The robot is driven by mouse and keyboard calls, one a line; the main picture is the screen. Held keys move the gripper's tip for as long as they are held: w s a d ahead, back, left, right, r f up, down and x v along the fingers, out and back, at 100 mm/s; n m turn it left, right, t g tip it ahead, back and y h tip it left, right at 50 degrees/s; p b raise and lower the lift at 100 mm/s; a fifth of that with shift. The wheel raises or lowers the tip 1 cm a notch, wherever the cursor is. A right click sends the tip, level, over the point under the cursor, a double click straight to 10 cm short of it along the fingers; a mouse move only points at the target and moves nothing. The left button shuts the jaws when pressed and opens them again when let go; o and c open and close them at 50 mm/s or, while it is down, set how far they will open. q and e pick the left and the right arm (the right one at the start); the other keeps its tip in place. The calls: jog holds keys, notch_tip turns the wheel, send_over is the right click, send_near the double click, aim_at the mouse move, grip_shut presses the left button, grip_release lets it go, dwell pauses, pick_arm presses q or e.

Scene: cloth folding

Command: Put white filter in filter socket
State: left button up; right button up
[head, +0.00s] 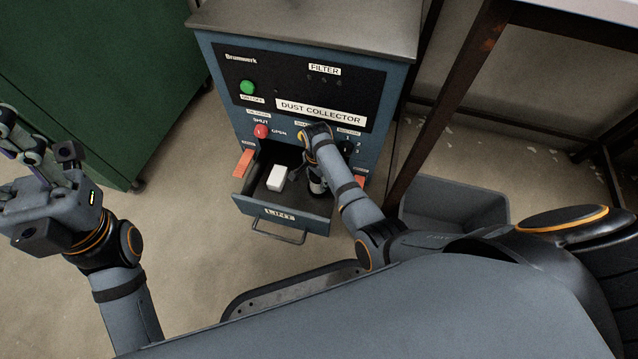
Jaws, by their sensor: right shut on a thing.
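The white filter (276,178) is a small white block at the open drawer (285,222) labelled LINT, low on the dust collector (240,60). My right gripper (291,168) reaches down from the wrist over the drawer. It is shut on the filter, though its fingers are dark and mostly hidden by the wrist. Whether the filter touches the drawer floor I cannot tell. I cannot make out a filter socket; a FILTER label (324,69) is on the upper panel. My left gripper (22,140) is at the far left, open and empty, away from the machine.
The panel has a green button (247,87), a red knob (261,131) and a black knob (347,148). Orange pieces (243,164) flank the drawer. A grey bin (455,200) stands at right beside a rusty table leg (440,110). A green cabinet (90,80) stands left; floor between is clear.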

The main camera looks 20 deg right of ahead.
jog(key=shift+r, duration=0.15)
jog(key=o, duration=1.2)
jog(key=shift+c, duration=0.2)
notch_tip(320, 180, up, 11)
jog(key=p, duration=0.7)
jog(key=shift+r, duration=0.15)
jog(key=shift+r+p, duration=0.35)
jog(key=shift+a, duration=0.1)
